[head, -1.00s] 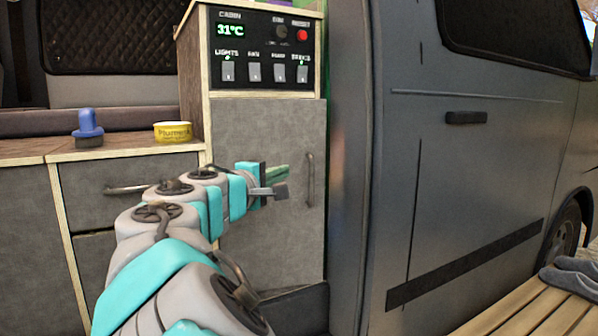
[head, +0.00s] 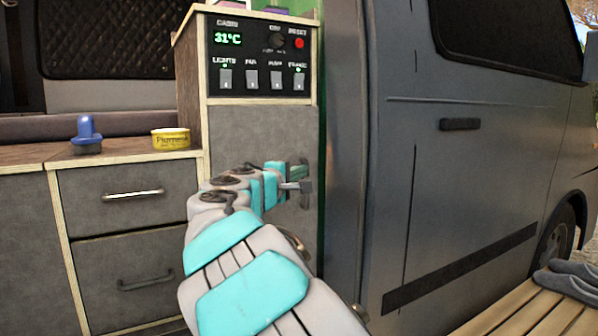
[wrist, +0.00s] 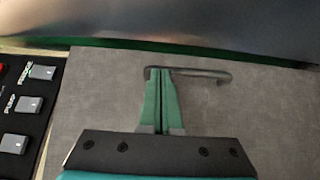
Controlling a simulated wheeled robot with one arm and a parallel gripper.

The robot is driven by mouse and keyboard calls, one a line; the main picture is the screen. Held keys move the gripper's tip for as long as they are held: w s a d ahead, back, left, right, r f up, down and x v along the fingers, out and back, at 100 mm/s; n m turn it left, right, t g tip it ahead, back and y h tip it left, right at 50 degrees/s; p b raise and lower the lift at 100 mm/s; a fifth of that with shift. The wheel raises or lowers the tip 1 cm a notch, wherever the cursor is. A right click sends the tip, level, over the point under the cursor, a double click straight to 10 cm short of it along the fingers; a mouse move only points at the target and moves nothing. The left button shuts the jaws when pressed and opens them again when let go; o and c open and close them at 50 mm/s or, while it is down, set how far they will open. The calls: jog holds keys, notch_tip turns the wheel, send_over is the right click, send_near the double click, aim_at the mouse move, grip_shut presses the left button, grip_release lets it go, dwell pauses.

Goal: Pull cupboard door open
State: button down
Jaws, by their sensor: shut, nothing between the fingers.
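The grey cupboard door (head: 245,135) is below the control panel and looks closed, flush with its frame. Its dark bar handle (head: 305,201) is upright near the door's right edge, partly hidden behind my gripper. My gripper (head: 303,178) is at the handle's height, in front of the door. In the wrist view the green fingers (wrist: 160,73) are together and empty. Their tips overlap one end of the handle (wrist: 205,74); most of the bar extends to the right of them. I cannot tell whether they touch it.
The switch panel (head: 262,60) is directly above the door. Drawers with a bar handle (head: 133,193) are at left, under a counter with a blue-knobbed object (head: 87,133) and a yellow tin (head: 171,139). The grey van side (head: 440,190) is close at right, with a slatted bench (head: 525,305).

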jog(key=shift+w+d, duration=0.1)
jog(key=shift+d, duration=0.05)
jog(key=shift+s+m+g+h, duration=0.3)
jog(key=shift+s+m+h, duration=0.1)
jog(key=shift+s+h, duration=0.3)
dwell(0.3)
jog(key=shift+s+d+m+g+h+p, duration=0.1)
jog(key=shift+s+m+g+h+p, duration=0.2)
jog(key=shift+s+m+h+p, duration=0.25)
jog(key=shift+s, duration=0.2)
dwell(1.0)
